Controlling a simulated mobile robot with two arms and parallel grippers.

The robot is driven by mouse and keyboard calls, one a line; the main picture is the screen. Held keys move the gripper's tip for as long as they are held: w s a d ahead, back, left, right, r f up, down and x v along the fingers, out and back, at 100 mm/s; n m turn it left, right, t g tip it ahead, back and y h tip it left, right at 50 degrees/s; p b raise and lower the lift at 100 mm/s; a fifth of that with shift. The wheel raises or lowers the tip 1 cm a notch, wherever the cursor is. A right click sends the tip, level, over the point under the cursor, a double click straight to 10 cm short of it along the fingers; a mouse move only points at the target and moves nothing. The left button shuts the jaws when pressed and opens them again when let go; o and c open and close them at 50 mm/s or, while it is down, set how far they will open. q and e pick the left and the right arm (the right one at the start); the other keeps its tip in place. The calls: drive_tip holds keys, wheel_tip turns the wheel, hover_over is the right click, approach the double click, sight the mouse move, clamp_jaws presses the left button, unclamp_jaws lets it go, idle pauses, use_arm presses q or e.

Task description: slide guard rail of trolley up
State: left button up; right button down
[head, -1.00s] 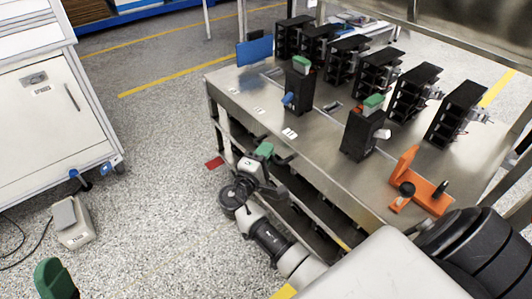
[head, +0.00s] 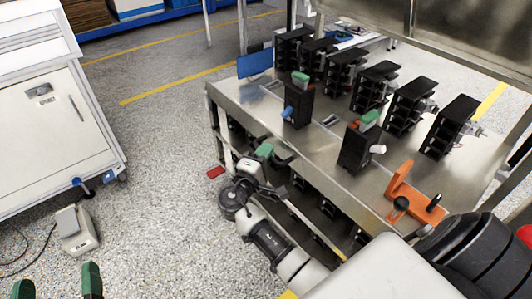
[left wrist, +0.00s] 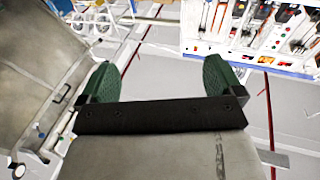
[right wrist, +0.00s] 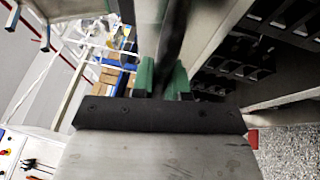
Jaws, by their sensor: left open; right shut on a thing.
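The trolley (head: 330,165) is a steel bench with a shelf of black bins below its top. A thin guard rail (head: 318,235) runs along its near side, below the edge of the top. My right gripper (head: 256,159) is at the near side of the trolley, just below the top's edge. In the right wrist view its green fingers (right wrist: 163,78) are shut on a dark bar that looks like part of the guard rail; the contact is partly hidden. My left gripper (head: 57,285) is open and empty at the bottom left, also seen in the left wrist view (left wrist: 160,80).
Black breaker units (head: 296,103) and an orange fixture (head: 408,188) stand on the trolley top. A white cabinet (head: 62,125) is at the left, with a grey pedal box (head: 75,230) on the floor below it.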

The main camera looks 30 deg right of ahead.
drive_tip(key=c, duration=1.1)
unclamp_jaws()
drive_tip(key=shift+r, duration=0.3)
drive_tip(key=shift+c, duration=0.2)
drive_tip(key=shift+f, duration=0.1)
use_arm(q)
drive_tip(key=f+g, duration=0.1)
drive_tip(key=f, duration=0.1)
drive_tip(key=f+g+p, duration=0.1)
drive_tip(key=shift+s+a+g+y, duration=0.1)
drive_tip(key=shift+a+g+y, duration=0.2)
drive_tip(key=shift+y, duration=0.1)
use_arm(e)
drive_tip(key=v, duration=1)
drive_tip(key=shift+s+a, duration=0.2)
drive_tip(key=shift+a, duration=0.15)
drive_tip(key=shift+f, duration=0.15)
